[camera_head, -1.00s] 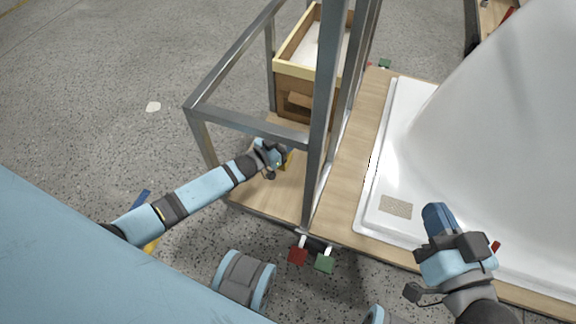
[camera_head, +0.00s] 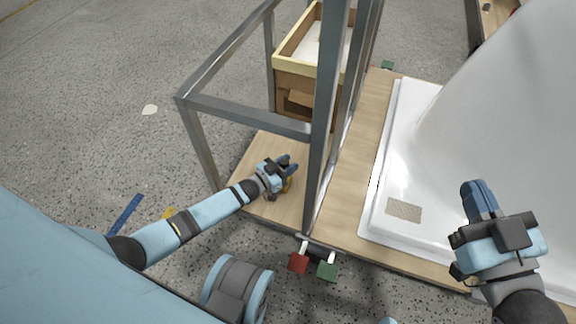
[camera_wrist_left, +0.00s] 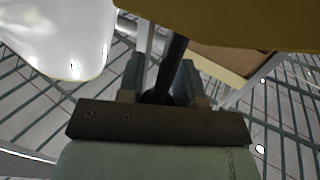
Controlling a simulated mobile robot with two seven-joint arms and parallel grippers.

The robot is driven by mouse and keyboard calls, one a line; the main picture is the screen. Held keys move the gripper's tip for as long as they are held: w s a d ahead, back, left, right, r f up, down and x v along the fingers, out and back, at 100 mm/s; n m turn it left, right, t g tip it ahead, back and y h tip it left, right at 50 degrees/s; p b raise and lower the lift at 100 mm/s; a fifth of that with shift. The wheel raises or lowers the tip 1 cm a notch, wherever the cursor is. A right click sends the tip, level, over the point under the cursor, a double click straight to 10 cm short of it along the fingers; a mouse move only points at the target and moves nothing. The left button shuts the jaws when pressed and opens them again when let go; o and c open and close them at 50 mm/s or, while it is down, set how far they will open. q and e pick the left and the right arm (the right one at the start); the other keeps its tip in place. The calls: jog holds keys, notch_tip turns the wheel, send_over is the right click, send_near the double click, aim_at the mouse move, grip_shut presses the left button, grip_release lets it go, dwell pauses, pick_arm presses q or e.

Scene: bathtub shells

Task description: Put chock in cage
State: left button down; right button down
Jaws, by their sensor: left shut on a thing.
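The cage is a grey metal frame (camera_head: 318,120) on a wooden base (camera_head: 262,205). My left gripper (camera_head: 287,165) is inside the frame's lower front part, low over the base. It is shut on the yellow chock (camera_head: 287,184), which is mostly hidden behind the gripper in the head view. In the left wrist view the chock (camera_wrist_left: 240,22) fills the top right, and a dark bar runs between the fingers of my left gripper (camera_wrist_left: 160,85). I cannot tell whether the chock touches the base. My right gripper (camera_head: 479,198) is empty above the white tub shell, its fingers together.
A wooden box (camera_head: 290,78) stands at the back of the base. The white tub shell (camera_head: 500,130) covers the right side. A red block (camera_head: 299,263) and a green block (camera_head: 327,271) are at the front edge. A blue strip (camera_head: 125,213) lies on the floor.

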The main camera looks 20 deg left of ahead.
jog(key=shift+s, duration=0.1)
pick_arm(q)
jog(key=c, duration=0.8)
grip_release()
jog(key=shift+s+r, duration=0.1)
jog(key=shift+s, duration=0.1)
jog(key=p+v, duration=0.4)
jog(key=v, duration=0.7)
jog(key=shift+s+a, duration=0.25)
pick_arm(e)
jog(key=s+m, duration=0.1)
jog(key=s+a+f+m+g+h, duration=0.1)
jog(key=m, duration=0.1)
jog(key=shift+a, duration=0.2)
jog(key=shift+w+r, duration=0.15)
